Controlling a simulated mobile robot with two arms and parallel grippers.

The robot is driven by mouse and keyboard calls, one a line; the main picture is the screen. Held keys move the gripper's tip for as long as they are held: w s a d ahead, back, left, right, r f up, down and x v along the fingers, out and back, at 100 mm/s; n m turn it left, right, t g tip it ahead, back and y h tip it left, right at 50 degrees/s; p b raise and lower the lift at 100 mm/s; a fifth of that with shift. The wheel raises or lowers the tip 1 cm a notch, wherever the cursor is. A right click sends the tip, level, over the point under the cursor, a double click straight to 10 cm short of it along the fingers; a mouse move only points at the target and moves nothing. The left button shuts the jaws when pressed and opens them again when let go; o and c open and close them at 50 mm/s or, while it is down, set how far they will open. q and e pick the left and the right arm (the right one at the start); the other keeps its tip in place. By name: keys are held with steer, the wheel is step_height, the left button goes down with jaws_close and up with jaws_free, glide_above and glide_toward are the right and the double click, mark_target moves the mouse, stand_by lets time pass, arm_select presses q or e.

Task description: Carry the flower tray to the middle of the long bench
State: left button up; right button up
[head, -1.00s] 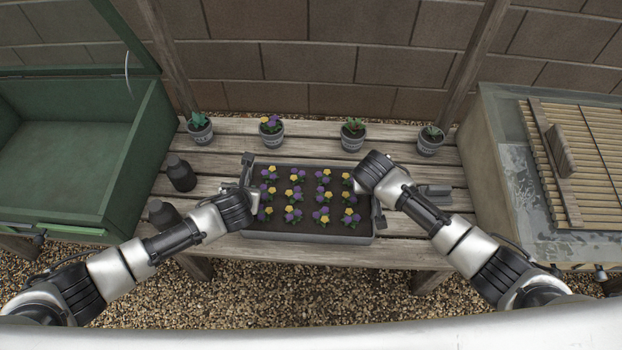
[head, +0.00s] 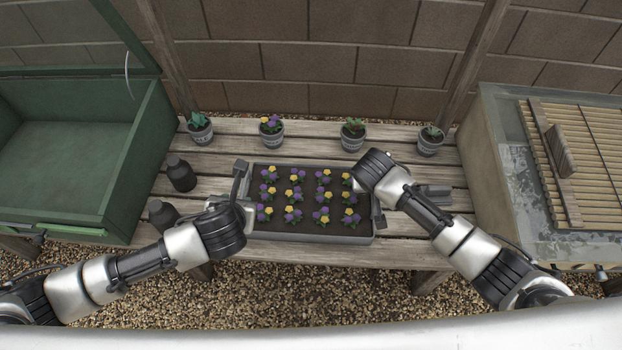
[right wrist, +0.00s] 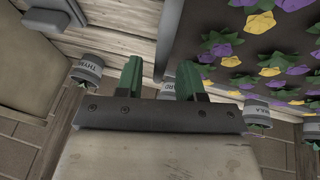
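The flower tray (head: 310,238) is a grey rectangular tray of dark soil with rows of purple and yellow flowers. It lies flat on the long wooden bench (head: 215,155), around its middle. My left gripper (head: 242,186) is just off the tray's left end, its fingers apart with nothing seen between them. My right gripper is over the tray's right end, its tips mostly hidden by the wrist in the head view. In the right wrist view its green fingers (right wrist: 160,80) are parted, with the edge of the tray (right wrist: 170,35) close by.
Several small labelled pots, among them one with flowers (head: 271,132), line the bench's back edge. Two dark bottles (head: 180,174) stand left of the tray. A grey object (head: 434,191) lies to its right. A green cold frame (head: 125,170) and a stone basin (head: 495,150) flank the bench.

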steer(key=v, duration=1)
steer(key=shift+r, duration=0.15)
